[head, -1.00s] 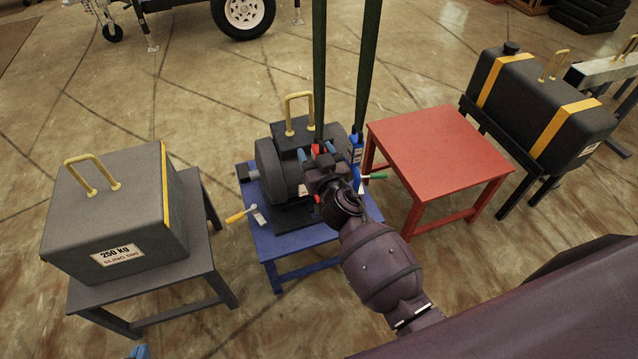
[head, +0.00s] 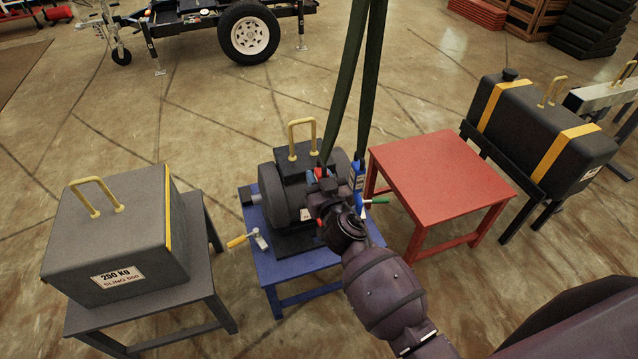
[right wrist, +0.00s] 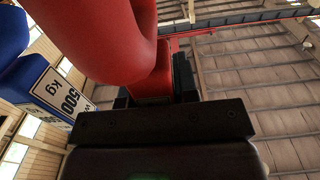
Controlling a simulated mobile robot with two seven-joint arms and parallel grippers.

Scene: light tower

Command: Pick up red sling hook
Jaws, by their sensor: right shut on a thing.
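The red sling hook (head: 324,172) hangs at the end of a dark green sling in the head view, in front of the dark motor. In the right wrist view the red hook (right wrist: 105,40) fills the upper left, large and close, with its lower part between my fingers. My right gripper (head: 322,188) is shut on it; its fingers show in the right wrist view (right wrist: 155,95). A blue hook (head: 357,180) hangs just to the right on a second sling; its 500 kg label shows in the right wrist view. My left gripper is not in view.
The motor (head: 281,195) with a yellow lifting handle stands on a blue table (head: 300,265). A grey 250 kg block (head: 120,235) is at left. A red table (head: 440,175) is bare. A black tank (head: 545,125) stands at right. A trailer is behind.

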